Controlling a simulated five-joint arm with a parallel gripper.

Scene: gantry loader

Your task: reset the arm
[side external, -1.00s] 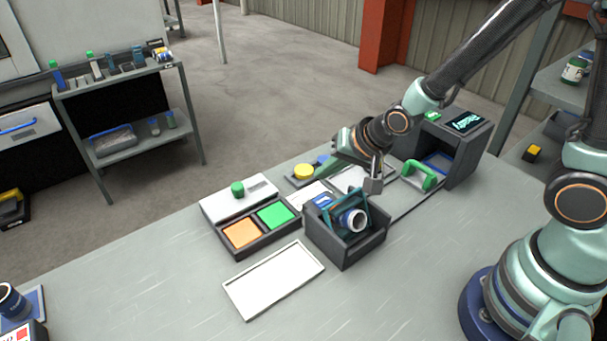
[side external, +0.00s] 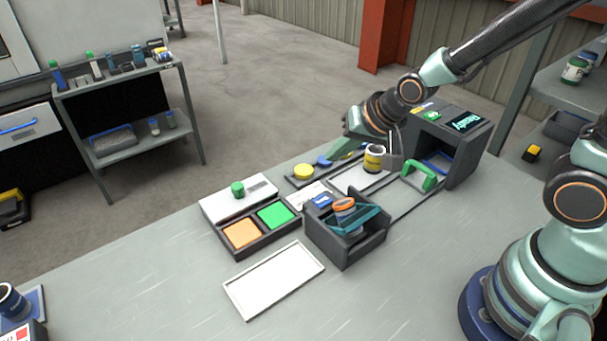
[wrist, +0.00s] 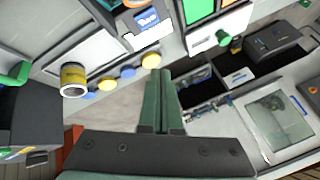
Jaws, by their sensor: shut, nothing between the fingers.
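My gripper (side external: 330,156) is raised above the back of the workbench, with its fingers pointing down and to the left. In the wrist view its two green fingers (wrist: 160,78) are together with nothing between them. It is clear of the dark open bin (side external: 346,252) in front of it. A yellow-banded cup (side external: 374,158) stands upright on a pale plate just right of the fingers. It also shows at the left of the wrist view (wrist: 75,78).
The bin holds a teal frame (side external: 362,220) and an orange-ringed item (side external: 344,204). Orange (side external: 241,233) and green (side external: 275,215) pads lie left of it. A dark machine (side external: 462,160) with a green handle (side external: 419,176) stands right.

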